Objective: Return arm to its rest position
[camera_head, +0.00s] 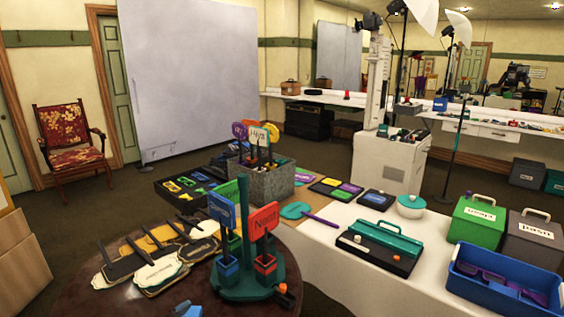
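Neither of my grippers shows in the head view, and I see no part of my arms that I can be sure of. A dark round table (75,293) fills the lower left. On it stands a green sign holder (245,285) with a blue sign (221,211) and a red sign (263,221) upright in it. Several speech-bubble signs with dark handles (158,274) lie flat to its left. A small blue item (186,310) is cut off by the bottom edge; I cannot tell what it is.
A blue bin (500,285), a green box (478,221) and a grey box (532,244) stand at right.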

